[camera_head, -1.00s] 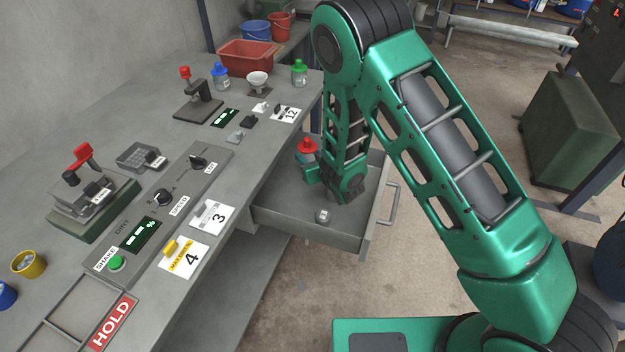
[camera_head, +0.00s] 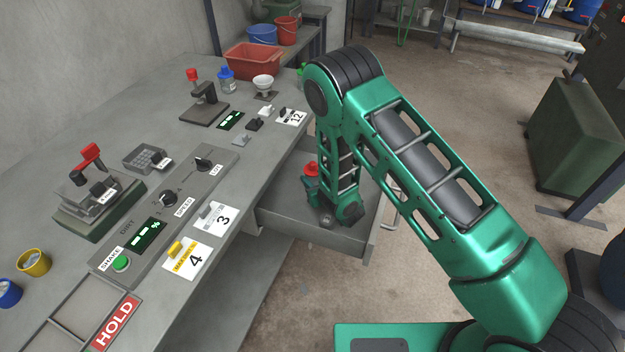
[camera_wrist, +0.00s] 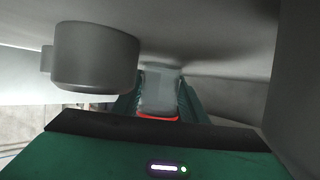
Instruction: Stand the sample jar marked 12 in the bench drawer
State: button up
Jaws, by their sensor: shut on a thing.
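A clear jar with a red cap (camera_head: 311,168) is held inside the open bench drawer (camera_head: 280,208). My gripper (camera_head: 313,188) is low over the drawer and partly hidden by my arm. In the wrist view my gripper (camera_wrist: 158,105) is shut on this jar (camera_wrist: 158,90), with a finger on each side. The jar's base is close to the grey drawer floor; I cannot tell whether it touches. No number shows on the jar from here.
A small grey cylinder (camera_wrist: 95,57) is in the drawer beside the jar. The bench holds a blue-capped jar (camera_head: 227,82), a card marked 12 (camera_head: 292,118) and a control panel (camera_head: 165,205). A red tub (camera_head: 252,61) stands at the back. The drawer's left part is clear.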

aim_at(317, 180)
jog(key=o, duration=1)
jog(key=shift+o, duration=0.2)
jog(key=v, duration=0.5)
jog(key=shift+s+d+r, duration=0.1)
jog(key=shift+s+d, duration=0.1)
jog(key=shift+d, duration=0.25)
jog(key=shift+s+d+r, duration=0.15)
jog(key=shift+s+r, duration=0.3)
jog(key=shift+s, duration=0.1)
